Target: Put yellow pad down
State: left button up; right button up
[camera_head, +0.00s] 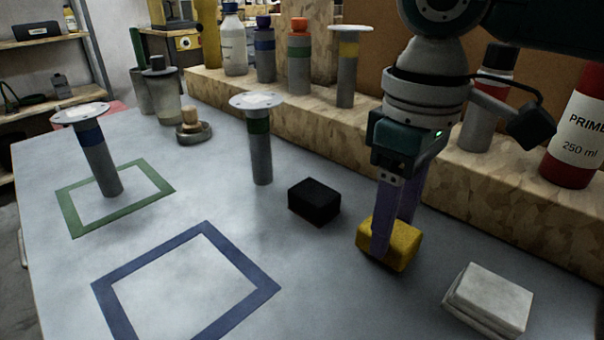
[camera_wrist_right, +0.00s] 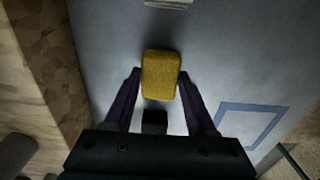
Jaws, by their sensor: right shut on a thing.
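The yellow pad (camera_head: 392,243) is a small block between the fingers of my right gripper (camera_head: 394,236), low over the grey table. I cannot tell whether its underside touches the tabletop. In the right wrist view the yellow pad (camera_wrist_right: 161,75) sits between the two fingertips of the right gripper (camera_wrist_right: 160,73), which is shut on it. The black block (camera_head: 314,201) lies to its left and the pale grey pad (camera_head: 489,299) to its right, both apart from it. My left gripper is not in view.
A blue square outline (camera_head: 258,290) and a green one (camera_head: 75,215) mark the table. A blue-banded post (camera_head: 98,160) stands in the green outline; a green-banded post (camera_head: 260,155) stands behind the black block. A wooden ledge (camera_head: 500,210) with several bottles runs along the back.

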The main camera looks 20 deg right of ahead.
jog(key=shift+f, duration=0.3)
jog(key=o, duration=1.2)
jog(key=shift+f, duration=0.1)
notch_tip(320, 180, up, 12)
jog(key=p, duration=0.3)
